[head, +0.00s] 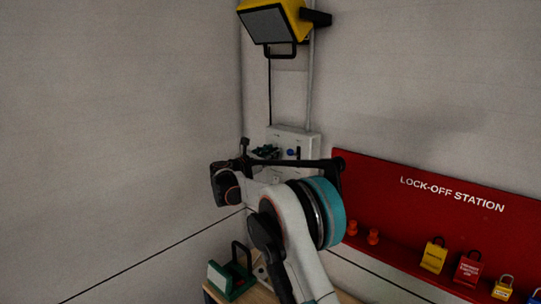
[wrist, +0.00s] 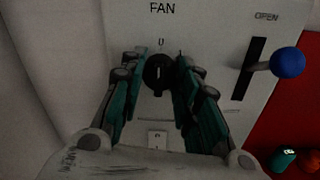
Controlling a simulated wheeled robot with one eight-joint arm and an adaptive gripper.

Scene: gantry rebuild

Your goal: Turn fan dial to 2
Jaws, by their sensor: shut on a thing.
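The fan dial (wrist: 158,74) is a round black knob with a pale mark, under the word FAN and a 0 on a light grey panel (wrist: 215,30). In the wrist view my gripper (wrist: 160,72) has its two teal-and-dark fingers on either side of the dial, closed on it. The dial's pale mark looks roughly upright, toward the 0. No 2 can be read; the fingers cover parts of the panel beside the dial. In the head view the panel (head: 308,137) is on the wall near the corner, and my arm hides the dial.
A lever with a blue ball knob (wrist: 288,62) stands out right of the dial, near the word OPEN. A small switch (wrist: 158,139) sits below the dial. The red lock-off station board (head: 440,200) with padlocks is to the right. A yellow lamp (head: 272,22) hangs above.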

